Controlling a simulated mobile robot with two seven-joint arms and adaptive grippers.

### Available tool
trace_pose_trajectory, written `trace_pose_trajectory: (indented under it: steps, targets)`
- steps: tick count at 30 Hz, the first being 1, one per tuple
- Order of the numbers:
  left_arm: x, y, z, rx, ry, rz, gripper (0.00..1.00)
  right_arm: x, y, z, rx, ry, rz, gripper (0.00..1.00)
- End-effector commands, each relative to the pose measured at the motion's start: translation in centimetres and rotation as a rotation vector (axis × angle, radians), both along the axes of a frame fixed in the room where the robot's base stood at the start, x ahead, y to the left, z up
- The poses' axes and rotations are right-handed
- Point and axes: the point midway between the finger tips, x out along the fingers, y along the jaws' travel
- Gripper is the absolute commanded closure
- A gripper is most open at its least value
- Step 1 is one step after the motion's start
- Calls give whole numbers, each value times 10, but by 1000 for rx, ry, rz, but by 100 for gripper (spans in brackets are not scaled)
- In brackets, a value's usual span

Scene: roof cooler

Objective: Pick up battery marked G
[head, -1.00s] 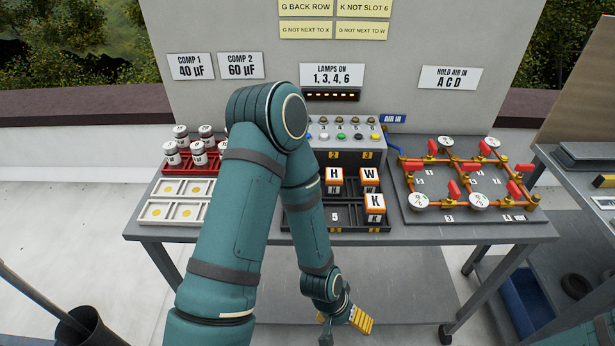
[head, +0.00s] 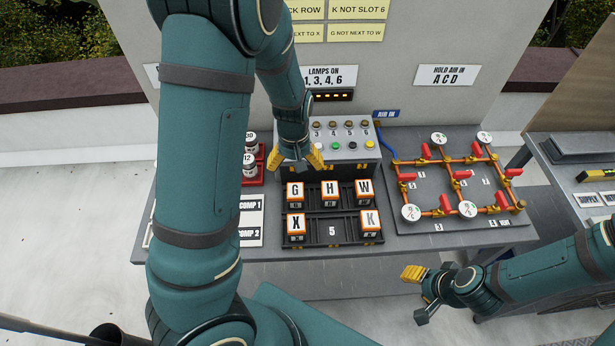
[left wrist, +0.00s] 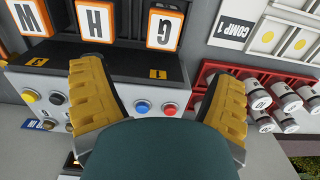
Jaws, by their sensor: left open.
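The battery marked G (head: 295,194) is an orange and white block standing in the back left slot of the dark battery tray (head: 332,244). It also shows in the left wrist view (left wrist: 165,28), upside down and beyond the fingertips. My left gripper (head: 295,162) is open and empty, above and behind G, in front of the lamp panel. In the left wrist view its two yellow fingers (left wrist: 157,82) are spread wide, with nothing between them. My right gripper (head: 420,292) looks open and empty, off the table's front edge.
Batteries H (head: 330,193) and W (head: 364,191) stand right of G. X (head: 295,227) and K (head: 370,224) stand in the front row; slot 5 is empty. The button panel (head: 345,150) is behind. A red rack (left wrist: 275,95) of cylinders is beside; the pipe board (head: 455,185) is right.

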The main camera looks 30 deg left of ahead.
Motion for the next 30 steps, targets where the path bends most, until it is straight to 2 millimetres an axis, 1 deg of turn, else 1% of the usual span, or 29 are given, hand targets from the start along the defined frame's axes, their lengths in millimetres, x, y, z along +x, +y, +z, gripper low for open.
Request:
trace_pose_trajectory:
  steps: [2,4,12,15,23,28,30]
  targets:
    - [1,1,1,0,0,5,13,-1,0,-1,0,2,1,53]
    - [1,2,-7,1,3,8,13,-1,0,-3,0,2,2,53]
    - [-1,2,-58,0,4,8,13,-1,1,-14,-2,2,1,53]
    - [0,1,-72,0,1,6,13,-1,1,-16,-3,2,1,53]
    - [-1,0,-88,0,0,6,13,0,1,-18,-3,1,1,53]
    - [-7,-2,-113,-1,3,6,13,0,1,-21,-4,2,1,53]
    - [-6,-2,-122,1,1,7,13,0,1,-22,-4,2,1,53]
